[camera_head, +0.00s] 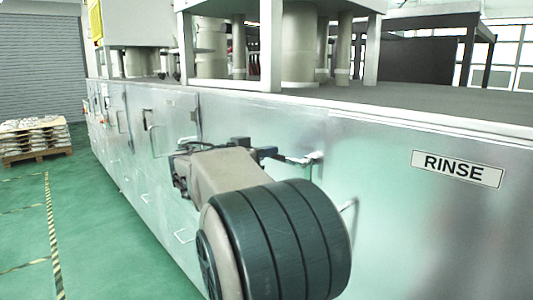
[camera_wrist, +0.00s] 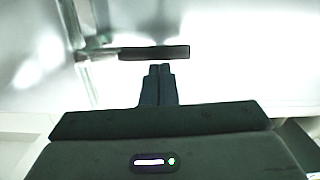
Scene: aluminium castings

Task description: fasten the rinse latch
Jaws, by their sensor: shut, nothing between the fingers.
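The rinse latch (camera_head: 303,159) is a small metal lever on the front of the silver cabinet, left of the RINSE label (camera_head: 457,169). In the wrist view the latch (camera_wrist: 155,52) shows as a dark bar lying sideways, joined at its left end to a bright metal mount. My gripper (camera_head: 268,153) is at the left end of the latch in the head view. In the wrist view my gripper (camera_wrist: 160,68) is shut and empty, its fingertips just below the middle of the dark bar. I cannot tell whether they touch it. My arm hides part of the panel.
The silver cabinet front (camera_head: 400,230) runs back to the left, with more doors and handles. A metal handle (camera_head: 350,215) shows beside my arm. The green floor (camera_head: 110,240) at left is clear. A loaded pallet (camera_head: 35,140) stands far left.

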